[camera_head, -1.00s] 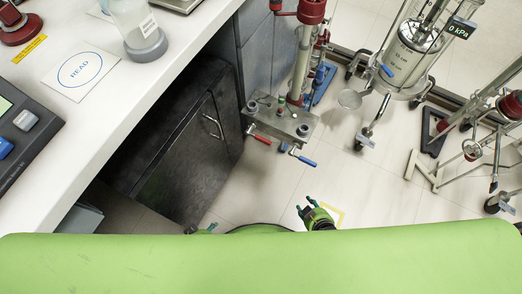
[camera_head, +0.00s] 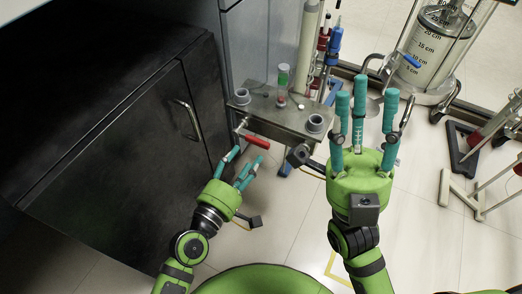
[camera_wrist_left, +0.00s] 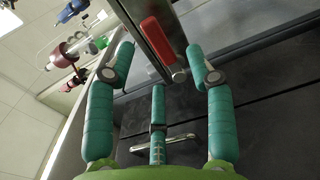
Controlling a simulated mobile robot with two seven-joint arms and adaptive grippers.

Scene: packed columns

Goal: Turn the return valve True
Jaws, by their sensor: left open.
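A grey metal valve block (camera_head: 282,108) stands right of the dark cabinet. A red lever handle (camera_head: 257,142) sticks out at its front left. The red handle also shows in the left wrist view (camera_wrist_left: 157,40), ahead of and between the fingertips. I cannot tell by label which handle is the return valve. My left gripper (camera_head: 249,157) is open, just below the red handle, not closed on it. My right gripper (camera_head: 366,95) has its fingers spread, empty, right of the block.
A dark cabinet (camera_head: 120,150) with a metal door handle (camera_head: 186,118) stands close on the left. A glass column (camera_head: 440,45) on a wheeled base is at the back right. White stands are at the far right. Open tiled floor lies lower right.

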